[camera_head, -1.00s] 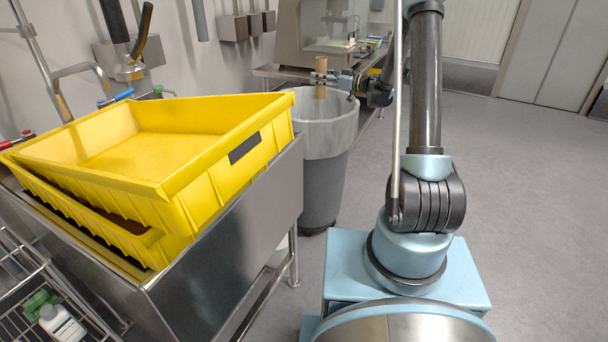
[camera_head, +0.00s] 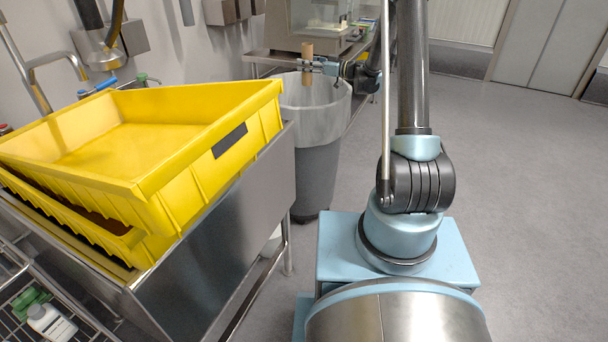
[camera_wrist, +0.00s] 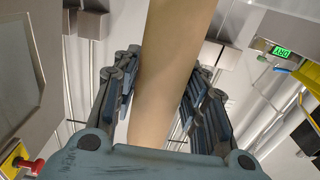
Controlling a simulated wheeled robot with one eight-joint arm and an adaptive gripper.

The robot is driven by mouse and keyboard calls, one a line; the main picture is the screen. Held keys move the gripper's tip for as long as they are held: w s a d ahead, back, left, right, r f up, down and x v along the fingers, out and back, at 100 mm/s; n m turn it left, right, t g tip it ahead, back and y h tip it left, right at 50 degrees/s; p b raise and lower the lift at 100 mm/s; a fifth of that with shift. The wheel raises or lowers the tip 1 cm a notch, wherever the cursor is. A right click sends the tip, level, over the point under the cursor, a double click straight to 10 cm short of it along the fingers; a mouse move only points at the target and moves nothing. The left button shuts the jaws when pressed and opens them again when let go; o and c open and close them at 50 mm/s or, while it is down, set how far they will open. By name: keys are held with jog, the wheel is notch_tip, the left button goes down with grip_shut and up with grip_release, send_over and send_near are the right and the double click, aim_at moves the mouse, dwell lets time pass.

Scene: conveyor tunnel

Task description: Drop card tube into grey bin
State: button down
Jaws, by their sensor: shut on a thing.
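The card tube (camera_head: 307,50) is a brown cylinder standing upright in my gripper (camera_head: 308,66), in the head view. In the wrist view the tube (camera_wrist: 172,70) runs between both fingers of my gripper (camera_wrist: 165,95), which are shut on it. The grey bin (camera_head: 316,176) stands on the floor, with a pale liner (camera_head: 318,123) folded over its rim. My gripper and the tube are over the bin's opening near its back side.
Stacked yellow crates (camera_head: 131,149) sit on a steel sink unit (camera_head: 225,200) left of the bin. A steel table (camera_head: 262,57) with a glass-fronted machine (camera_head: 322,18) stands behind the bin. The grey floor (camera_head: 520,150) at the right is clear.

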aim_at(307, 50)
jog(key=shift+f, duration=2.25)
jog(key=c, duration=0.9)
grip_release()
jog(key=shift+r, duration=0.1)
jog(key=shift+r, duration=4.9)
jog(key=shift+s, duration=0.1)
